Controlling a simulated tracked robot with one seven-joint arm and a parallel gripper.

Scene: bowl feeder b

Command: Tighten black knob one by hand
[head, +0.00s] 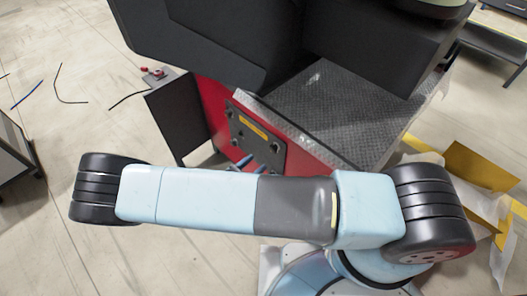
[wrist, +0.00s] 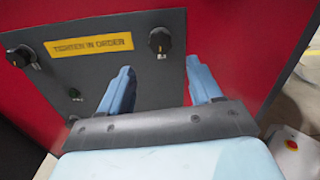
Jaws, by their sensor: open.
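A dark panel (wrist: 75,60) on a red housing carries a yellow label reading "TIGHTEN IN ORDER" (wrist: 88,47). A black knob (wrist: 159,40) is right of the label, and another black knob (wrist: 20,56) is at its left end. A smaller dark knob or fitting (wrist: 74,93) is lower on the panel. The tags are too small to read, so I cannot tell which is knob one. My gripper (wrist: 159,66) is open and empty, its two blue fingers pointing at the panel, below the right knob in the picture. The panel (head: 242,137) also shows in the head view, partly behind my arm.
The red housing (head: 211,102) has a grey tread-plate top (head: 330,105), with large black machine parts above it. A small box with a red button (wrist: 291,143) is at the right of the wrist view.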

